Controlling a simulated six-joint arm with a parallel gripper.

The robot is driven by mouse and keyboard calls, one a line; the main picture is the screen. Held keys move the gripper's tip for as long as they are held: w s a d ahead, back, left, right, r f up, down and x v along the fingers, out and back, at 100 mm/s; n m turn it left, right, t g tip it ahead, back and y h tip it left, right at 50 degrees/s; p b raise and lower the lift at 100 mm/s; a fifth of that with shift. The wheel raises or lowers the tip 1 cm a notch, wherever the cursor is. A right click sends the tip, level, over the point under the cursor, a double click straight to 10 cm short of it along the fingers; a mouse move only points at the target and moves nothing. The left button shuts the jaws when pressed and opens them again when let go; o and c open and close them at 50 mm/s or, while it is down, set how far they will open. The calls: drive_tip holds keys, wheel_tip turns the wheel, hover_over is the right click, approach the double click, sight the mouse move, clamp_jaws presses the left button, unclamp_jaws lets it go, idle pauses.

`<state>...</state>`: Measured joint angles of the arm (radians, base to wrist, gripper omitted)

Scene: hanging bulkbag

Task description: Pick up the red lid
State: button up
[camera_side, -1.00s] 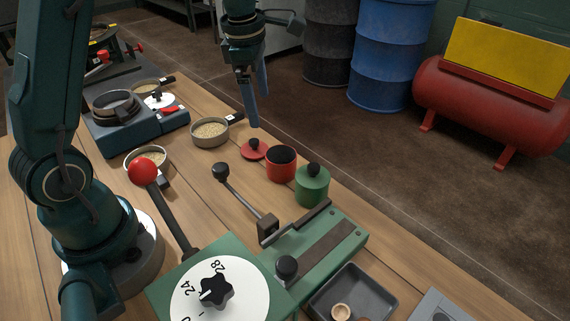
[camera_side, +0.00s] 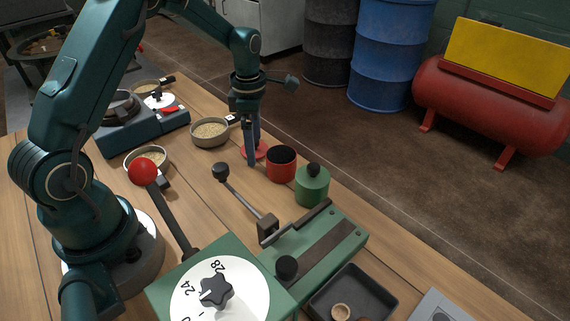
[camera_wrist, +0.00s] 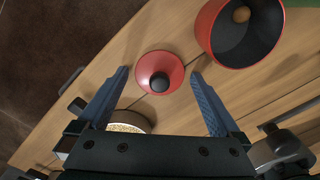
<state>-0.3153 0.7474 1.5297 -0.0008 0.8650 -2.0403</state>
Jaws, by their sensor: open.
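The red lid (camera_wrist: 150,66) with its black knob (camera_wrist: 159,82) lies on the wooden table, between and just beyond my fingertips in the wrist view. In the side view the red lid (camera_side: 262,151) is partly hidden behind my fingers. My gripper (camera_side: 251,158) points down over it and is open. In the wrist view my gripper (camera_wrist: 158,75) has one blue finger on each side of the lid, with nothing held. The open red canister (camera_side: 281,166) stands right beside the lid; in the wrist view the red canister (camera_wrist: 206,25) shows something small and brown inside.
A green lidded canister (camera_side: 312,186) stands right of the red one. A pan of grain (camera_side: 210,132) sits left of the lid. A black-knobbed lever (camera_side: 221,172) rises in front, joined to a green machine (camera_side: 325,240).

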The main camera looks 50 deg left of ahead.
drive_tip(key=c, duration=1.2)
drive_tip(key=shift+r, duration=0.1)
